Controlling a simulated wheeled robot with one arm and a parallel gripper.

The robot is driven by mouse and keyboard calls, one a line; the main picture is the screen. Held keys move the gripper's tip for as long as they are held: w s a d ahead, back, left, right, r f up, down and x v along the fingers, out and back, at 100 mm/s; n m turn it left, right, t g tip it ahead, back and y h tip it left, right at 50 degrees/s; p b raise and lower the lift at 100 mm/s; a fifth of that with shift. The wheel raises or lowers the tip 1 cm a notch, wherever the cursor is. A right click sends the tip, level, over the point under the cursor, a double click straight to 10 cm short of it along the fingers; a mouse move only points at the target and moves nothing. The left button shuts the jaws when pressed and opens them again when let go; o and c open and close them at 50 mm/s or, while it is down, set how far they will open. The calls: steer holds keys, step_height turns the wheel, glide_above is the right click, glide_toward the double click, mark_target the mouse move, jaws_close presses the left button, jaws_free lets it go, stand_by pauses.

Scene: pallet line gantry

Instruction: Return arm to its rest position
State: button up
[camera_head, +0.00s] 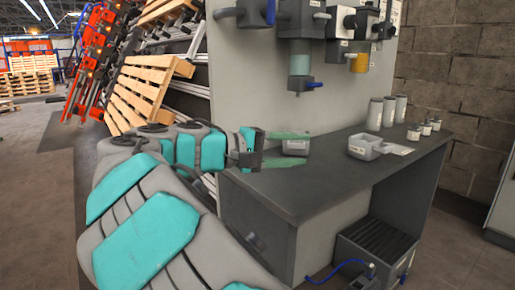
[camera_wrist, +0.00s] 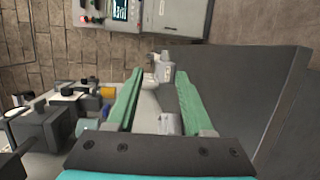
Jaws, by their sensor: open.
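My arm, grey with teal panels, reaches in from the lower left in the head view. My gripper (camera_head: 303,148) is at its end, above the left part of the dark counter (camera_head: 300,185). Its two green fingers are spread apart with nothing held between them. In the wrist view my gripper (camera_wrist: 160,76) also shows open. A small grey labelled container (camera_head: 295,147) appears between the fingers in the head view; it seems to stand on the counter behind them. I cannot tell its exact distance from the fingers.
Dispensers (camera_head: 300,62) hang on the panel above the counter. A grey tray (camera_head: 366,147), tall canisters (camera_head: 375,113) and small jars (camera_head: 413,133) stand towards the right. A grated box (camera_head: 372,255) sits below.

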steer(key=s+d+f+m+g+y+b, duration=0.1)
steer(key=s+d+f+g, duration=0.1)
steer(key=s+d+f, duration=0.3)
steer(key=s+d+f+g+y, duration=0.1)
steer(key=d+f+g, duration=0.15)
steer(key=d, duration=0.45)
steer(key=s+d+f+m+g+y+b, duration=0.15)
steer(key=s+d+f+y, duration=0.35)
steer(key=s+f, duration=0.6)
steer(key=s+a+f+m+y, duration=0.1)
steer(key=s+a+f+y, duration=0.3)
steer(key=s+f, duration=0.4)
steer(key=s+a+f+m+g+y+b, duration=0.1)
steer(key=s+a+f+y, duration=0.3)
steer(key=s+f, duration=0.4)
steer(key=shift+s+a+f+g, duration=0.25)
steer(key=shift+s+a, duration=0.2)
steer(key=shift+a, duration=0.45)
steer(key=shift+o, duration=0.2)
